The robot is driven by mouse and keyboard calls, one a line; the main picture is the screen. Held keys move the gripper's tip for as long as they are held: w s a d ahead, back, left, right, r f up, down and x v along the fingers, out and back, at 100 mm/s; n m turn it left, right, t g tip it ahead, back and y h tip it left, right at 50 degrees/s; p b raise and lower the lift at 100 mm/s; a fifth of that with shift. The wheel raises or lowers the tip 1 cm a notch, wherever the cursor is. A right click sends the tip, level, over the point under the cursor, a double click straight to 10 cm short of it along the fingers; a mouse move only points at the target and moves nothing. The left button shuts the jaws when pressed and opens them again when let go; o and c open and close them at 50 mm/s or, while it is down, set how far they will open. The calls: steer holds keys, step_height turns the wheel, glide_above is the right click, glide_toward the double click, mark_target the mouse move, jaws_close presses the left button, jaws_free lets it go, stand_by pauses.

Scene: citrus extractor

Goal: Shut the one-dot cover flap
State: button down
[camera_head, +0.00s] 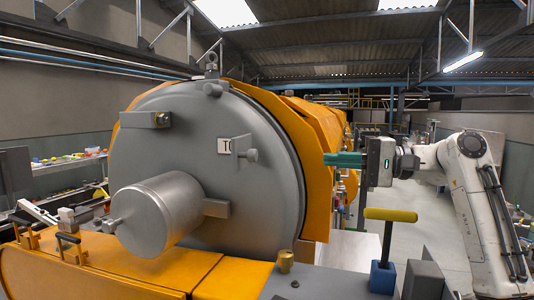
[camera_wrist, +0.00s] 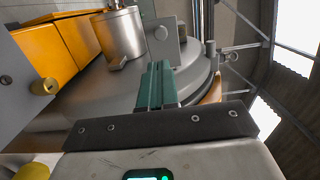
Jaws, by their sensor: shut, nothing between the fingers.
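My gripper (camera_head: 326,159) is shut and empty, its green fingers pointing left beside the orange side of the citrus extractor. In the wrist view the shut green fingers (camera_wrist: 159,66) point toward the big grey round end cover (camera_wrist: 100,95). In the head view this grey cover (camera_head: 190,130) faces me, with a steel cylinder (camera_head: 160,214) sticking out of it. I cannot make out a one-dot mark on any flap, so I cannot tell which part is the one-dot cover flap or how it stands.
A yellow T-handle (camera_head: 390,214) stands on a blue block (camera_head: 382,277) at the front right. A brass knob (camera_head: 286,260) sits beside the orange front housing (camera_head: 110,262). Open floor shows behind my gripper.

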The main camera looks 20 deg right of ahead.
mark_target(256, 156)
steer(key=b+x, duration=0.2)
steer(key=x, duration=1.2)
steer(key=shift+w+b, duration=0.2)
steer(key=shift+b, duration=0.1)
steer(key=shift+a+r, duration=0.1)
steer(key=shift+a, duration=0.05)
